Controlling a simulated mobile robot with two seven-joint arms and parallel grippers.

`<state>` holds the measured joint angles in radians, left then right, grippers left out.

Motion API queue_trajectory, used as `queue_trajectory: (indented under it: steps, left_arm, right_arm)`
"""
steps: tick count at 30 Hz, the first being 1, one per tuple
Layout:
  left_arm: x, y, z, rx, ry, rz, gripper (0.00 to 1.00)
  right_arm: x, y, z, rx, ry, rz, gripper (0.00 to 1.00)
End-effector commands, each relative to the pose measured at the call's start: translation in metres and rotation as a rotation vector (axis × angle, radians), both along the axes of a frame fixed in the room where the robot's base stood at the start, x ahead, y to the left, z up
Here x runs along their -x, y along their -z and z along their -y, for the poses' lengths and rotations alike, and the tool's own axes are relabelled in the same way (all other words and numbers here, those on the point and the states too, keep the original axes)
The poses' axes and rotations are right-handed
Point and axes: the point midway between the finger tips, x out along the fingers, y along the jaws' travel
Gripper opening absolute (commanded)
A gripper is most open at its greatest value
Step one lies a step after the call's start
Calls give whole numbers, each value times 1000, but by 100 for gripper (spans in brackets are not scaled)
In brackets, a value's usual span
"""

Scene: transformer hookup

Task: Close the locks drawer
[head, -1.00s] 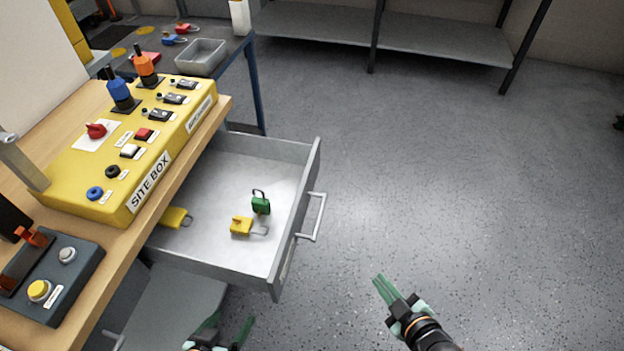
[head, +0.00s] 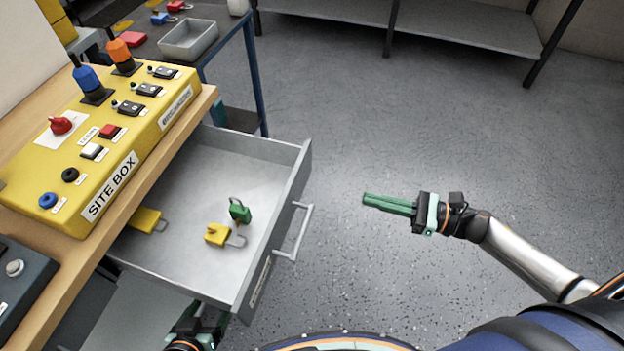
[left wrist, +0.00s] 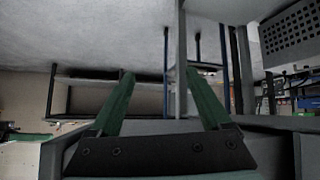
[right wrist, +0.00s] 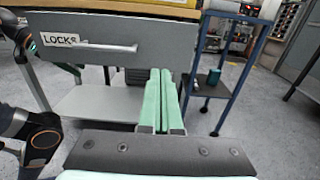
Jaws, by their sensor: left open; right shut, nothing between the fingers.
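The locks drawer (head: 262,255) stands pulled out from under the workbench, with a bar handle (head: 295,232) on its front. Inside lie a green padlock (head: 240,210) and two yellow padlocks (head: 217,234) (head: 146,220). My right gripper (head: 366,199) is shut and empty, to the right of the handle and apart from it. In the right wrist view the drawer front (right wrist: 150,42) bears the label LOCKS, and the fingers (right wrist: 158,80) point toward its right part. My left gripper (left wrist: 162,90) is open and empty, low by the drawer's near side and partly hidden in the head view.
A yellow site box (head: 110,140) with switches stands on the wooden bench (head: 150,190). A grey tray (head: 188,40) sits on a blue-legged table behind. A shelf (head: 460,25) stands at the back. The floor right of the drawer is clear.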

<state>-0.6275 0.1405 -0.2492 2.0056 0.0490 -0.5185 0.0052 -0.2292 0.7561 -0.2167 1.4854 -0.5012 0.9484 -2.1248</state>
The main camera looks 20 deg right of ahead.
Motion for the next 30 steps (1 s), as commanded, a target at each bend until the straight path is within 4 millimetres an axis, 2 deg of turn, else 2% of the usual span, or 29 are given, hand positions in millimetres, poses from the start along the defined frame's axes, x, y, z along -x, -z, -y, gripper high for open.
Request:
queue_trajectory:
  steps: [12, 18, 24, 30]
  left_arm:
    - [4, -1, -4, -9, -4, -11, 82]
    - [9, -1, -6, -11, -9, -18, 82]
    - [8, -3, -8, -12, -14, -10, 82]
    - [8, -2, -9, -13, -16, -10, 82]
  right_arm:
    - [-48, -3, -69, -8, 2, 1, 0]
    - [-66, -3, -97, -6, 3, -1, 0]
    - [-74, -1, -109, -5, 3, -2, 0]
    - [-75, 0, -110, -4, 4, -4, 0]
